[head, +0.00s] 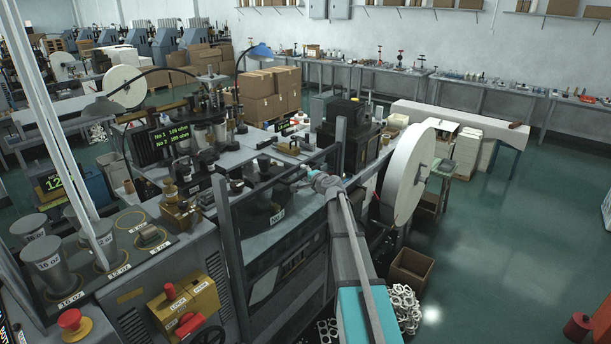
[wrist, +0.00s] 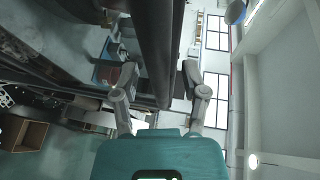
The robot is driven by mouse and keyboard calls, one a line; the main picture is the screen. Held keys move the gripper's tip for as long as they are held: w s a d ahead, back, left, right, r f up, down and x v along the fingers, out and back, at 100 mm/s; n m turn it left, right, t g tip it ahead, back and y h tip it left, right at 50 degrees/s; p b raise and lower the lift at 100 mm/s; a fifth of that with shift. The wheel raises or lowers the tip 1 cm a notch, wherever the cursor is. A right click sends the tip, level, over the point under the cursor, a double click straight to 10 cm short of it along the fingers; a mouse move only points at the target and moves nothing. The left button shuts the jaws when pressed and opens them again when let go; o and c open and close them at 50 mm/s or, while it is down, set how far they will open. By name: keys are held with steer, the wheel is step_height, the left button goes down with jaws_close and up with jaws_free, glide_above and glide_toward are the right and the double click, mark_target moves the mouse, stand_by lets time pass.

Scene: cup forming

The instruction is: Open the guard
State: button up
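The guard looks like a dark bar frame (head: 270,183) on the front of the forming machine, in the middle of the head view. Its upper bar runs level between two grey posts, and I see no clear gap that would show it raised. My gripper (head: 312,174) is at the right end of this bar, near the right post. In the wrist view the fingers of my gripper (wrist: 160,74) stand apart, one on each side of a dark bar (wrist: 158,40). I cannot tell whether they touch it.
A large white paper reel (head: 408,175) stands right of my arm. Below it are a cardboard box (head: 411,268) and a pile of white rings (head: 404,308). The control panel with a red button (head: 70,320) is at lower left. Open floor lies to the right.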

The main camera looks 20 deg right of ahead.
jaws_close()
steer(key=shift+f, duration=0.15)
steer(key=b, duration=2.9)
glide_toward(300, 229)
steer(key=x, duration=0.5)
steer(key=shift+w+f, duration=0.1)
steer(key=shift+f, duration=0.15)
steer(key=shift+o, duration=0.2)
jaws_free()
steer(key=shift+r, duration=0.2)
step_height(300, 229, up, 29)
steer(key=p, duration=2.9)
steer(key=shift+f+p+v, duration=0.15)
steer(key=shift+p+v, duration=0.1)
steer(key=shift+v, duration=0.95)
steer(key=shift+f+p+v, duration=0.1)
steer(key=shift+p+v, duration=0.1)
steer(key=shift+v, duration=1)
